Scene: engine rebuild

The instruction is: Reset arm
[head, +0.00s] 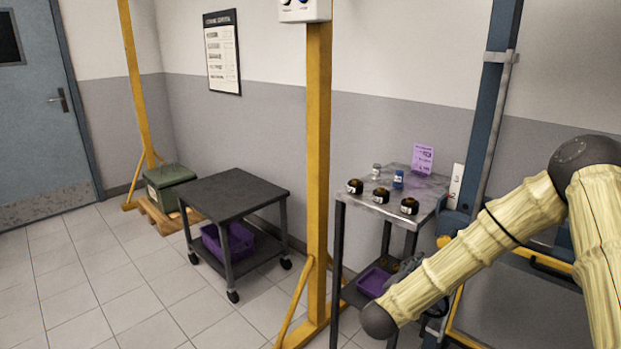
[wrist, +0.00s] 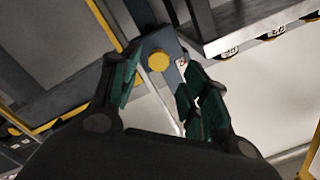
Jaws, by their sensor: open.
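My gripper (wrist: 155,95) shows in the wrist view with its two green-padded fingers spread apart. Nothing is between the fingers. Behind the gap lie a blue post part with a yellow round knob (wrist: 154,61) and a pale surface. In the head view my arm, with pale ribbed links, reaches in from the right and bends down toward the lower middle. The gripper is mostly hidden behind the arm there.
A metal table (head: 425,186) holds several dark round parts, small bottles and a purple card (head: 423,158); a purple bin (head: 374,281) sits below. A yellow post (head: 318,170) stands left of it. A dark cart (head: 234,191) and green box (head: 169,176) are further left. Open floor lies front left.

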